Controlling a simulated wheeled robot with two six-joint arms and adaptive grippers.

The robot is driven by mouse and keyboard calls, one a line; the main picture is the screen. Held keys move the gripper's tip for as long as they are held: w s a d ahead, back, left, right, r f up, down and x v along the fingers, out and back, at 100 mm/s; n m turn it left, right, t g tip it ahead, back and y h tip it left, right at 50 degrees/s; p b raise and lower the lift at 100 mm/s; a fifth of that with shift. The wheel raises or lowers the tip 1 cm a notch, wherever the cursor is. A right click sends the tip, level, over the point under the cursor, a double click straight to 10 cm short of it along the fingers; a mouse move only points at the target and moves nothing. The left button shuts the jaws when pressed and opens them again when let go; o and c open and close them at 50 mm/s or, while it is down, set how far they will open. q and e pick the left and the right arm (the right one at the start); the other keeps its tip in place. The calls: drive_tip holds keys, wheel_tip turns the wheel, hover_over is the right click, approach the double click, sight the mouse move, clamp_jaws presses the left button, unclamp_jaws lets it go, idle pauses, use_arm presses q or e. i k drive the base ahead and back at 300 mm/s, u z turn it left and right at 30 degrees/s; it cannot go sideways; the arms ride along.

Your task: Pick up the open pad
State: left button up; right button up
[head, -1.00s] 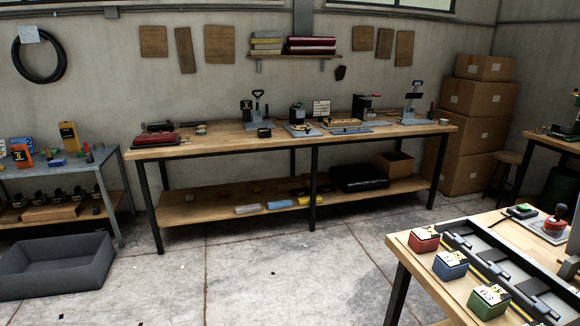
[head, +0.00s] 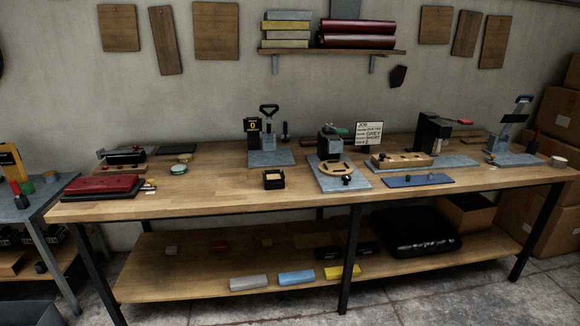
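I cannot tell for sure which item is the open pad. A small black box (head: 274,180) with a light patch stands near the front edge of the wooden workbench (head: 220,196), left of the middle. A flat dark pad-like item (head: 178,149) lies at the back left of the bench. A dark red flat case (head: 103,187) lies at the front left corner. Neither of my grippers is in the head view.
Metal presses and stands (head: 332,148) fill the bench's middle and right. A blue mat (head: 418,180) lies near the front edge. The lower shelf (head: 200,284) holds colored bars and a black bag (head: 415,232). Clear bench top lies around the black box.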

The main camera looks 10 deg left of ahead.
sight(273, 179)
drive_tip(key=i, duration=1.35)
drive_tip(key=z, duration=1.5)
drive_tip(key=i, duration=1.5)
drive_tip(key=u, duration=1.3)
